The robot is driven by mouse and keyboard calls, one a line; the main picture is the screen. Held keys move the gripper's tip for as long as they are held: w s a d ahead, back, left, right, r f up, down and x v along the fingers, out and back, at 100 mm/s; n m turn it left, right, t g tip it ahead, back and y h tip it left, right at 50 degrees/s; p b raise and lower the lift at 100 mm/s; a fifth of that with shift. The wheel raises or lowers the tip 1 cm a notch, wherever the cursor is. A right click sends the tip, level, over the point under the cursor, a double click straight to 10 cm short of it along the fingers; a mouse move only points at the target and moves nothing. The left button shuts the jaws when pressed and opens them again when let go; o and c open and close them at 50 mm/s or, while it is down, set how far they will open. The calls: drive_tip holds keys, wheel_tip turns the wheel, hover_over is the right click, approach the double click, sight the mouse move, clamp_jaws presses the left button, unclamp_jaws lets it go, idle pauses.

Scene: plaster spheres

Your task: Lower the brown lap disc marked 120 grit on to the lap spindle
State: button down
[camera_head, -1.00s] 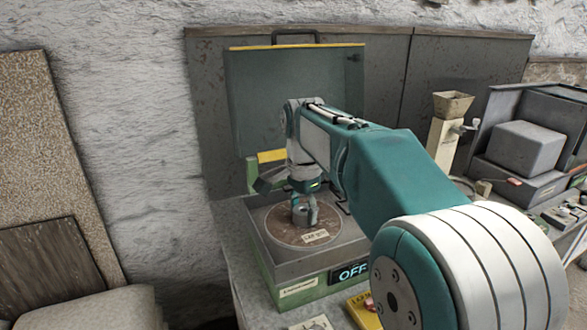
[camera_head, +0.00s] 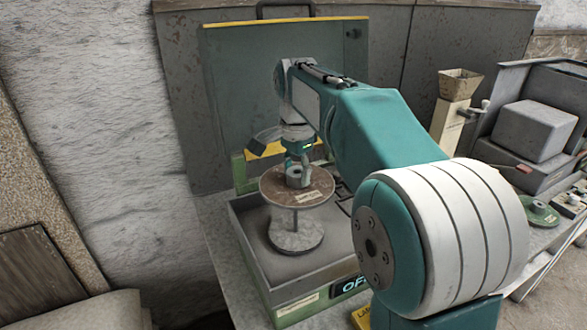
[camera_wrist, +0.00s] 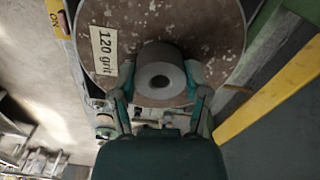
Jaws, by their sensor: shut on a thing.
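The brown lap disc (camera_head: 279,187) is speckled and roughly level, with a pale label and a grey central hub. In the wrist view the disc (camera_wrist: 205,25) has a label (camera_wrist: 103,52) reading "120 grit". My gripper (camera_head: 298,165) is shut on the hub (camera_wrist: 160,75), one finger on each side. The disc hangs above a round grey plate (camera_head: 297,241) inside the green machine's basin. A thin upright spindle (camera_head: 295,219) shows between plate and disc; its top is hidden under the disc, so I cannot tell whether it meets the bore.
The green machine (camera_head: 250,265) has a raised lid (camera_head: 285,95) behind my gripper and an OFF display (camera_head: 352,285) in front. A hopper (camera_head: 455,90) and a grey block (camera_head: 533,130) stand to the right. My arm hides part of the bench.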

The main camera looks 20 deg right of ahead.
sight(295, 231)
drive_tip(key=shift+d+f, duration=0.1)
drive_tip(key=shift+f, duration=2.3)
drive_tip(key=shift+a, duration=0.2)
drive_tip(key=shift+a, duration=0.1)
drive_tip(key=shift+f, duration=4.2)
unclamp_jaws()
